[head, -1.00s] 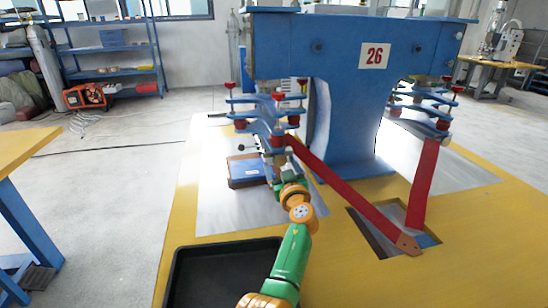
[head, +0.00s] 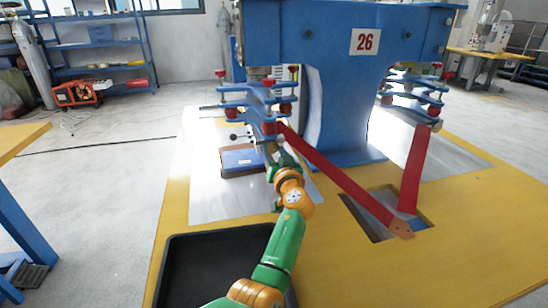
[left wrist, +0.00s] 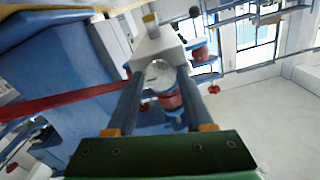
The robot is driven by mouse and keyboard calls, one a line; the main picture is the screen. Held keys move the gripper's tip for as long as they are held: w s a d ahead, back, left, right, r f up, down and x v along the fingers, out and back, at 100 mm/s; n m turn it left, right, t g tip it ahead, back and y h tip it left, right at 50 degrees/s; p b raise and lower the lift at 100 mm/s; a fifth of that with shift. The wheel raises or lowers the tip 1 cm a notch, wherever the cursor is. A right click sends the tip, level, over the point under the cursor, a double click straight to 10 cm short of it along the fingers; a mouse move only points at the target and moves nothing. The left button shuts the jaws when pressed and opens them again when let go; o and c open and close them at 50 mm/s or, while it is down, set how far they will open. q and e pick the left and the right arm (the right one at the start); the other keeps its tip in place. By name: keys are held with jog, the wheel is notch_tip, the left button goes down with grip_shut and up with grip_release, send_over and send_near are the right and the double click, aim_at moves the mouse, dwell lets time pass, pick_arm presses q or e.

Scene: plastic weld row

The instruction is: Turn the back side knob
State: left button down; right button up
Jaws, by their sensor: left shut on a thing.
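The blue welding machine (head: 335,60) marked 26 stands ahead, with a bracket of blue plates and red knobs (head: 255,108) on its left side. My left gripper (head: 271,150) reaches up to the underside of this bracket; its fingertips are partly hidden in the head view. In the left wrist view my left gripper (left wrist: 159,75) has both fingers closed around a small pale round knob (left wrist: 158,72) under a white block with a yellow top (left wrist: 152,45). A red and blue fitting (left wrist: 171,102) shows between the fingers. My right gripper is in neither view.
A red bar (head: 340,178) slopes down right of my left arm to a recess in the yellow table (head: 450,230). A black tray (head: 190,270) lies beneath my arm. A blue box (head: 240,160) and a lever with black balls (head: 234,136) are left of the gripper.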

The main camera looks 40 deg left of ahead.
pick_arm(q)
jog(key=shift+m, duration=0.6)
jog(key=shift+c, duration=1.5)
grip_release()
